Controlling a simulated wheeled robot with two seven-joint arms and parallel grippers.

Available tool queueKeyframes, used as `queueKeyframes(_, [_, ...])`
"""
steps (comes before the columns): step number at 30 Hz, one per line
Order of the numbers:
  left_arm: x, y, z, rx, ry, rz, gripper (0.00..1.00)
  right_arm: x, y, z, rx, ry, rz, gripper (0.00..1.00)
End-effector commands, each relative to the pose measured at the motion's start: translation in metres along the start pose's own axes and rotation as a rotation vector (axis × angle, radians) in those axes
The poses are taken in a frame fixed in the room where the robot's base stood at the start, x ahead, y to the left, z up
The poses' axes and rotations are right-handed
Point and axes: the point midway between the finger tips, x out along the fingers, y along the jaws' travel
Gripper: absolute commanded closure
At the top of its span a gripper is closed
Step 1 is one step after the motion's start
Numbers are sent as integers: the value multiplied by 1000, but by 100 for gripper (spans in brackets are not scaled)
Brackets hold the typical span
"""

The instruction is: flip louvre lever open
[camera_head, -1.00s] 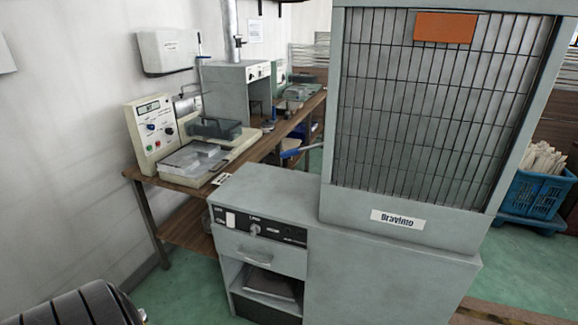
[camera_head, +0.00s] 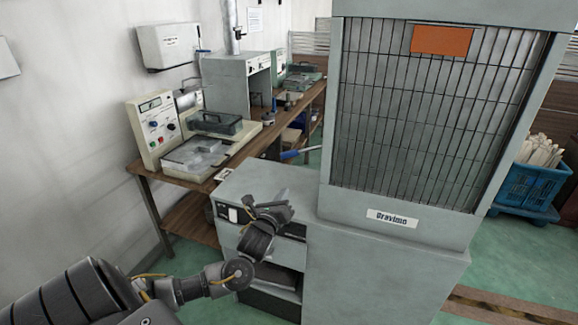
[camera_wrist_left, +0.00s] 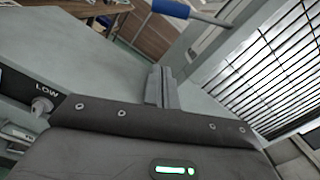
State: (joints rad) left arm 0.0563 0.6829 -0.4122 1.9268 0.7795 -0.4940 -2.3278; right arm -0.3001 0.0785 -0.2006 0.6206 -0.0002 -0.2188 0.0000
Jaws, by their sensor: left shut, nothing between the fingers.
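The lever has a blue grip (camera_head: 291,155) and a thin metal rod, and sticks out to the left from the side of the tall grey louvred cabinet (camera_head: 397,232). In the left wrist view its blue grip (camera_wrist_left: 170,8) is at the top edge, with the rod running right toward the louvres (camera_wrist_left: 285,60). My left gripper (camera_head: 283,193) is over the grey lower cabinet's top, in front of the lever and apart from it. In the wrist view its fingers (camera_wrist_left: 160,85) are together and empty, below the grip in the picture. My right gripper is not in view.
The lower cabinet top (camera_head: 240,182) is bare beside the tall cabinet. A control panel with a knob (camera_wrist_left: 42,105) is on its front. A wooden bench (camera_head: 200,183) with instruments stands behind left. A blue crate (camera_head: 530,188) stands at right.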

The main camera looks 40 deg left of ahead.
Motion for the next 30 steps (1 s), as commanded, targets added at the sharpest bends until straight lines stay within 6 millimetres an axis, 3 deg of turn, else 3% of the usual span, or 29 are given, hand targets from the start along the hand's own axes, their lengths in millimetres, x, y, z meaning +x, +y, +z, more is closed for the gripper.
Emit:
queueKeyframes(8, [16, -1, 1, 1, -1, 0, 100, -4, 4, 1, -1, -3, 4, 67])
queueKeyframes(21, [104, -1, 2, -2, -1, 3, 100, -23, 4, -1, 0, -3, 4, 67])
queueKeyframes(24, [105, -2, 21, -1, 1, 0, 100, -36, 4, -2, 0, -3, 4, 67])
queueKeyframes(30, [109, 0, 36, -1, 1, 0, 100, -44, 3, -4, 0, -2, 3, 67])
